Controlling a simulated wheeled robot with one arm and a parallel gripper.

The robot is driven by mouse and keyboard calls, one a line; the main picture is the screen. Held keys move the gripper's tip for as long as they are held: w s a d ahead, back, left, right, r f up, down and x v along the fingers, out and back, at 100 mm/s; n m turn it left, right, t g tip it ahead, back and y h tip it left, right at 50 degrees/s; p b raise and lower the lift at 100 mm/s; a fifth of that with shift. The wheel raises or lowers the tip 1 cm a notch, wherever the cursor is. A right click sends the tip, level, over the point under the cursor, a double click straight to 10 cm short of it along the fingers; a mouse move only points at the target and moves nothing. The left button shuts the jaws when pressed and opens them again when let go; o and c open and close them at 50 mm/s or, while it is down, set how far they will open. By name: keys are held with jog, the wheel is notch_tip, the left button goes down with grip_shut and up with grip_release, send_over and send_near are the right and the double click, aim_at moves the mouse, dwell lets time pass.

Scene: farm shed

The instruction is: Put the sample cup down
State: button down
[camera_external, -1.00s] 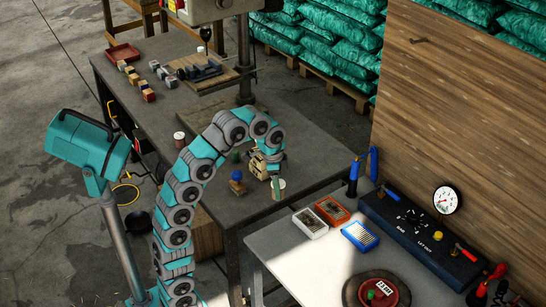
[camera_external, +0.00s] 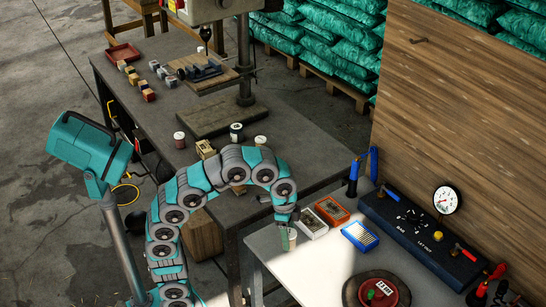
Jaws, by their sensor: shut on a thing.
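The sample cup (camera_external: 291,239), small and pale with a greenish side, shows at the end of my arm over the left part of the light-topped table. My gripper (camera_external: 289,225) points down and is shut on it. The cup looks upright. I cannot tell whether its base touches the tabletop (camera_external: 276,262). The fingers are small here and partly hidden by the wrist.
An orange box (camera_external: 331,210), a white-rimmed box (camera_external: 310,223) and a blue rack (camera_external: 360,236) sit right of the cup. A round dark plate (camera_external: 352,292) lies in front. The dark bench (camera_external: 310,160) behind carries several small containers.

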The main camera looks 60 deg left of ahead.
jog(key=shift+f, duration=2.05)
jog(key=shift+f, duration=0.1)
jog(key=shift+c, duration=1)
grip_release()
jog(key=r, duration=0.6)
jog(key=shift+s+a, duration=0.15)
jog(key=shift+a, duration=0.1)
jog(key=shift+s+a+r, duration=0.1)
jog(key=shift+s+r, duration=0.05)
jog(key=shift+r, duration=0.7)
jog(key=shift+o, duration=0.2)
